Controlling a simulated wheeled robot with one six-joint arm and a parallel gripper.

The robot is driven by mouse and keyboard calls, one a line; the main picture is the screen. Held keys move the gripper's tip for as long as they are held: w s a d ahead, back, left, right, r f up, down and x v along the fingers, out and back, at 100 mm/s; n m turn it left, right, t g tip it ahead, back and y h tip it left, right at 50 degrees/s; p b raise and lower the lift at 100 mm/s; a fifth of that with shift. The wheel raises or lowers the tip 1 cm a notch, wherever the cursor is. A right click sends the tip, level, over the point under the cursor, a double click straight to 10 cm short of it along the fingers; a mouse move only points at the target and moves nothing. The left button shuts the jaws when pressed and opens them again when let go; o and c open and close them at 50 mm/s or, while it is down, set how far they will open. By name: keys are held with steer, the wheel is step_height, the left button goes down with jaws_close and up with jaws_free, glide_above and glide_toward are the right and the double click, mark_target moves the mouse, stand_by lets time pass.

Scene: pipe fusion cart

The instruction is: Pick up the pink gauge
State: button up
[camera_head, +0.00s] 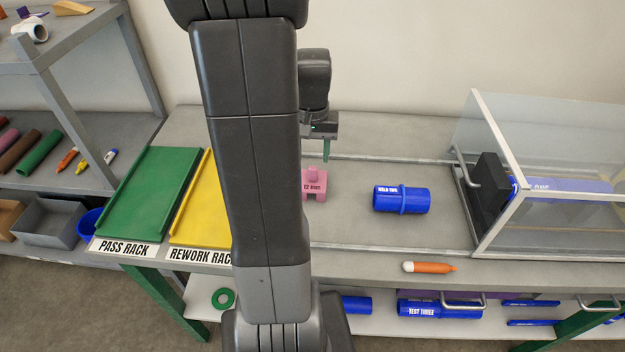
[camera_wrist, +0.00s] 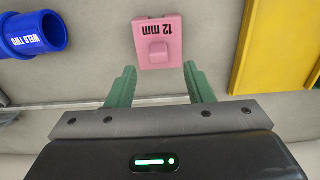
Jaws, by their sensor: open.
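The pink gauge (camera_head: 315,184), marked "12 mm", stands on the grey bench just right of my arm in the head view; its left part is close to the arm's edge. In the wrist view the pink gauge (camera_wrist: 158,42) lies ahead of the fingertips, roughly centred between them. My gripper (camera_wrist: 160,75) is open, with its two green fingers apart and nothing between them. In the head view my gripper (camera_head: 326,152) points down, above and behind the gauge. The gauge's small top knob faces the wrist camera.
A blue pipe (camera_head: 401,199) marked "WELD TWO" lies right of the gauge. The yellow rework rack (camera_head: 200,205) and green pass rack (camera_head: 145,190) are left. A clear-walled box (camera_head: 545,215) stands right. An orange marker (camera_head: 430,267) lies near the front edge.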

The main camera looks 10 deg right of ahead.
mark_target(313, 167)
steer(key=shift+s+f+p, duration=0.15)
steer(key=shift+f+p, duration=0.3)
steer(key=shift+f, duration=2.6)
jaws_close()
